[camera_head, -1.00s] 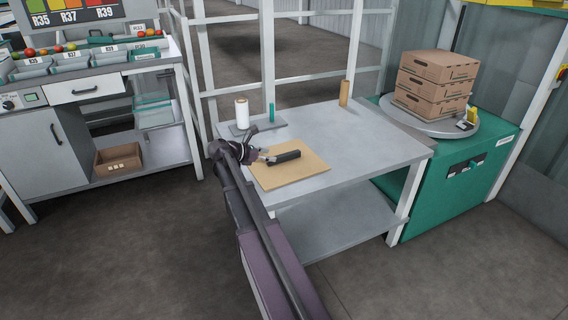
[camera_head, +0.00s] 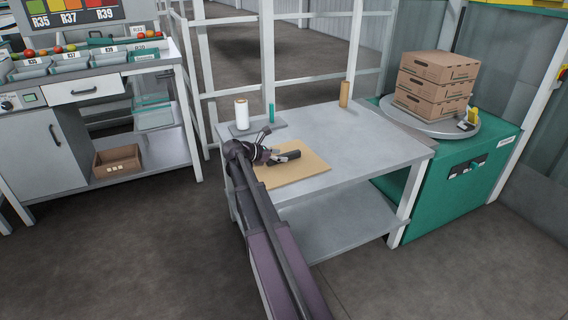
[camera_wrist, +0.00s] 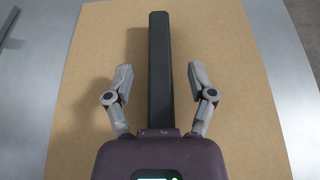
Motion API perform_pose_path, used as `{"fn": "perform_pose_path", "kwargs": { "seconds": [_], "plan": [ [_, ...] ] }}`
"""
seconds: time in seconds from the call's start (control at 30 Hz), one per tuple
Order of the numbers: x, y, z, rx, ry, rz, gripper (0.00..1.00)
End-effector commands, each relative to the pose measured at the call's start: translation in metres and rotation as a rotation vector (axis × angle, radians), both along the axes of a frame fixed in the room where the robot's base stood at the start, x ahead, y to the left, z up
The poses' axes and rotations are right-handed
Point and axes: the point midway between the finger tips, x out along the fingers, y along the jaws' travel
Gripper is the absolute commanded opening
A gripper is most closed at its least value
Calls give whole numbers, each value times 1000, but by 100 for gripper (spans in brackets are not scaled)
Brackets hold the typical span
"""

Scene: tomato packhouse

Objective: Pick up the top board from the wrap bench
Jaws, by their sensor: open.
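The tan board (camera_head: 310,169) lies flat on the grey wrap bench (camera_head: 385,145). It fills most of the wrist view (camera_wrist: 240,110). A black bar (camera_head: 293,154) lies on the board; in the wrist view the bar (camera_wrist: 159,60) runs lengthwise between my fingers. My gripper (camera_head: 272,157) is over the left part of the board and hides the bar's near end. In the wrist view my gripper (camera_wrist: 159,80) is open, with one finger on each side of the bar and gaps on both sides. I cannot tell whether anything touches the board.
A white roll (camera_head: 242,113) and a green cylinder (camera_head: 271,112) stand at the bench's back left. A brown cylinder (camera_head: 345,94) stands at the back. Stacked cartons (camera_head: 433,84) sit on a turntable at right. The bench's right side is clear.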

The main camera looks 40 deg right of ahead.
Motion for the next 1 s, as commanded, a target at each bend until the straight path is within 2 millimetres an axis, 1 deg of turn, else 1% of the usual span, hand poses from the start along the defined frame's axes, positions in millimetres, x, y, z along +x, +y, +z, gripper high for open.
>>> {"fn": "perform_pose_path", "kwargs": {
  "seconds": [0.37,0.47,0.5,0.57,0.6,0.63,1.0],
  "plan": [
    [0,0,0,0,0,0,71],
    [0,0,0,0,0,0,45],
    [0,0,0,0,0,0,33],
    [0,0,0,0,0,0,15],
    [0,0,0,0,0,-1,3],
    [-1,0,0,0,0,-1,0],
    [-1,0,1,0,0,-2,0]
  ]
}}
